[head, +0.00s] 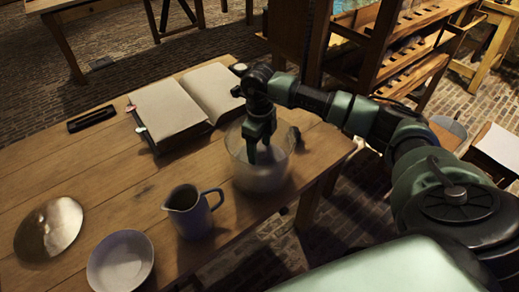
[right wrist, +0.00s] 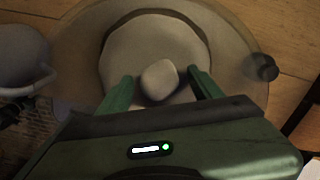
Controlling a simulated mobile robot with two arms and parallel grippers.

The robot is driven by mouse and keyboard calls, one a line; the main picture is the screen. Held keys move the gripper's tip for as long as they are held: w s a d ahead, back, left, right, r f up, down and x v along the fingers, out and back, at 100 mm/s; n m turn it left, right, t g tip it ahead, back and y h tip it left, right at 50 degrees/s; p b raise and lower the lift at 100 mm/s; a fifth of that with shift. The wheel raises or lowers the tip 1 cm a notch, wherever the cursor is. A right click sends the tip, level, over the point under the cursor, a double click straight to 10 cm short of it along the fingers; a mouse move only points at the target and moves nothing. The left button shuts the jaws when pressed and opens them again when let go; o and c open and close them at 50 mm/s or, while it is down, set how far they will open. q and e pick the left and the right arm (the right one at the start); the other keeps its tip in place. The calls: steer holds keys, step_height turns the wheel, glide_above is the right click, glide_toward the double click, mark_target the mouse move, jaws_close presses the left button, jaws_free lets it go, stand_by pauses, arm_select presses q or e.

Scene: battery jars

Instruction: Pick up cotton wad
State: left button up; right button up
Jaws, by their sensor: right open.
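A pale, rounded cotton wad (right wrist: 159,79) lies on the floor of a glass jar, seen in the right wrist view. The jar (head: 262,178) stands near the table's right front edge in the head view; its round wall also shows in the right wrist view (right wrist: 232,60). My right gripper (head: 263,156) points down into the jar from above. In the right wrist view its two green fingers (right wrist: 160,88) are apart, one on each side of the wad. I cannot tell whether they touch it. The wad is hidden in the head view. My left gripper is not in view.
A jug (head: 191,212) stands left of the jar. A white bowl (head: 121,262) and a shiny round dish (head: 49,230) are further left. An open book (head: 168,110) lies behind the jar, with a dark narrow case (head: 91,120) beside it. Bare wood (head: 90,170) shows between them.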

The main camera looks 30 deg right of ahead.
mark_target(259, 146)
jaws_close()
steer(key=shift+r, duration=0.1)
step_height(259, 146, up, 20)
steer(key=b, duration=0.1)
stand_by(0.4)
